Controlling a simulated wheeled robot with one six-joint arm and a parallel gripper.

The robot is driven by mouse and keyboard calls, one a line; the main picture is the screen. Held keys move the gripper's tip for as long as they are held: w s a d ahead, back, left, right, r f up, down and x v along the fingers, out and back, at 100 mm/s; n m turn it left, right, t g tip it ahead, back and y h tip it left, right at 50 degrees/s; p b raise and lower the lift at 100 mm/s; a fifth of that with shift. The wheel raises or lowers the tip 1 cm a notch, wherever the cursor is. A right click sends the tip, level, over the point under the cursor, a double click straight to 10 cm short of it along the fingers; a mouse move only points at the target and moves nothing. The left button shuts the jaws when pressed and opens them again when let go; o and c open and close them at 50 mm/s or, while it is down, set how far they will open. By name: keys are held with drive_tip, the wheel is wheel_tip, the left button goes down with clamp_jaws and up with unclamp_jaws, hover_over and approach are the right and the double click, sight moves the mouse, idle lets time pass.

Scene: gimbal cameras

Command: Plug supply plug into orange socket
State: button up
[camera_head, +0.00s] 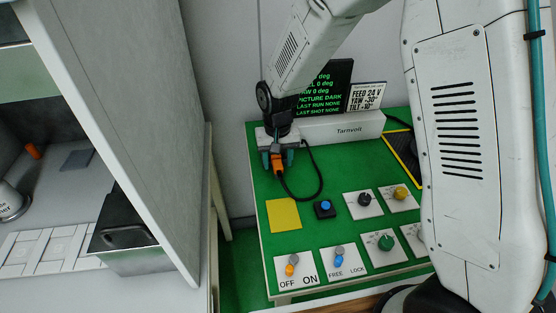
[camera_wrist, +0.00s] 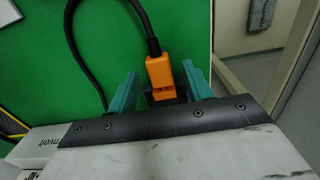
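An orange plug (camera_head: 293,164) with a black cable is at the far left part of the green panel, below the white Tarnvolt unit. It also shows in the wrist view (camera_wrist: 159,70), its cable leading up and away. My gripper (camera_head: 278,160) is over it, pointing down. In the wrist view the teal fingers of my gripper (camera_wrist: 160,88) stand on either side of the plug, with narrow gaps showing. A lower orange part with dark slots sits between the fingers; I cannot tell whether it belongs to the plug or a socket. No separate orange socket is clearly visible.
The green panel (camera_head: 325,175) carries a yellow square (camera_head: 284,215), a blue button (camera_head: 325,208), several knobs and two switches. The Tarnvolt unit (camera_head: 345,129) and a dark display (camera_head: 322,85) stand behind. A grey cabinet (camera_head: 130,110) rises at left.

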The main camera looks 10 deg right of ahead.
sight(278, 163)
drive_tip(key=shift+r, duration=0.1)
wheel_tip(278, 163, up, 8)
drive_tip(key=shift+w+f, duration=0.1)
drive_tip(key=shift+f, duration=0.1)
idle(0.3)
